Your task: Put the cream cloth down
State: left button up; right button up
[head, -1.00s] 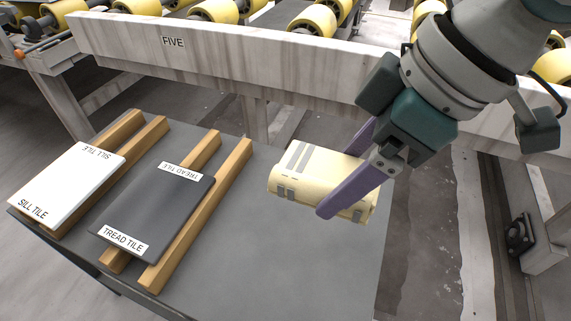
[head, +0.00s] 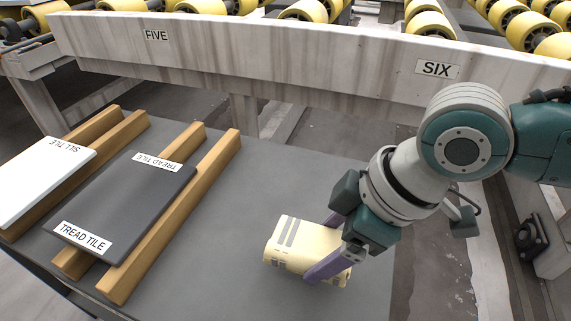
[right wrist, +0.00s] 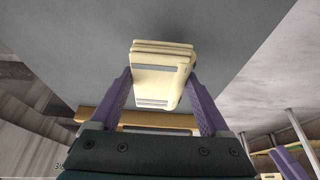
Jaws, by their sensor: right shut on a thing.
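The cream cloth (head: 292,246) is a folded bundle with grey stripes, at the right part of the grey table in the head view. My right gripper (head: 328,248) is shut on it, with one purple finger on each side. In the right wrist view the cloth (right wrist: 163,72) sits between the two fingers of the right gripper (right wrist: 160,98). The cloth is over the table top, low and near its right side; I cannot tell whether it touches the surface.
A dark tread tile (head: 125,205) and a white sill tile (head: 38,185) lie on wooden battens (head: 175,215) at the table's left. The grey table top (head: 225,270) is bare around the cloth. A roller conveyor beam (head: 300,75) runs behind.

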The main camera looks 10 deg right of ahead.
jog(key=shift+f+b, duration=0.95)
jog(key=shift+f, duration=1.1)
jog(key=shift+f, duration=0.2)
jog(key=o, duration=1.2)
jog(key=shift+c, duration=0.2)
jog(key=shift+r, duration=0.15)
